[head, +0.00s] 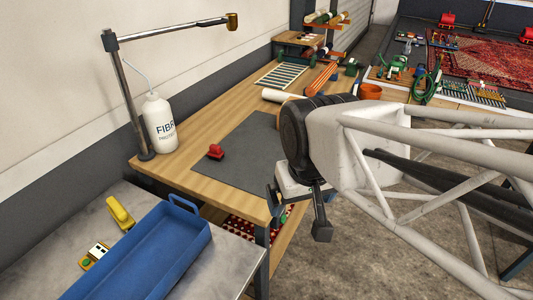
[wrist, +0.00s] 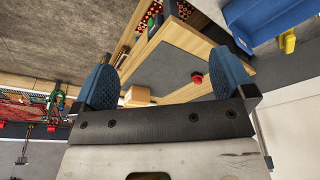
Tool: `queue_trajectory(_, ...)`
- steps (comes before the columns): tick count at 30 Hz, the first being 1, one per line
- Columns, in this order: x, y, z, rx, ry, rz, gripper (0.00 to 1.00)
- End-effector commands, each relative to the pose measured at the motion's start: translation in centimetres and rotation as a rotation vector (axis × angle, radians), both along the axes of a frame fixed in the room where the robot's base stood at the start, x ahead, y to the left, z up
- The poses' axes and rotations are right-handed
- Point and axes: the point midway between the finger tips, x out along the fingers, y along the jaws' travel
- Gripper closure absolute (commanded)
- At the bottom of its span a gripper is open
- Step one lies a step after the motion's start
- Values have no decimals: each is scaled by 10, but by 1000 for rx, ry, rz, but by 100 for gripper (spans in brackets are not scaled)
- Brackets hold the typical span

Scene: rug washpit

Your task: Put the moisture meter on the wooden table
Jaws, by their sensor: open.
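A small yellow-and-white device with a dark face (head: 95,256), which looks like the moisture meter, lies on the grey metal table (head: 60,225) at the lower left, left of the blue tray. The wooden table (head: 185,178) stands beyond the metal table, with a dark grey mat (head: 250,150) on its top. My gripper (head: 298,212) is open and empty, beside the wooden table's right front corner and well to the right of the meter. In the wrist view my gripper (wrist: 165,82) shows two blue pads wide apart with nothing held between them.
A blue tray (head: 150,245) and another yellow object (head: 120,213) are on the metal table. A white bottle (head: 159,122) and a metal lamp-like stand (head: 130,95) rise at the wooden table's left.

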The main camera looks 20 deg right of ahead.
Motion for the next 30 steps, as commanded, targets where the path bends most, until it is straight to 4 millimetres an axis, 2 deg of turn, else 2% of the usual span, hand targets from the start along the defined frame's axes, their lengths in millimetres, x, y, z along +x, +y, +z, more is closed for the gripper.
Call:
queue_trajectory(20, 6, 3, 0, 0, 2, 10, 0)
queue_trajectory(26, 27, 16, 0, 0, 10, 51, 0)
queue_trajectory(30, 53, 35, -2, 0, 16, 102, 0)
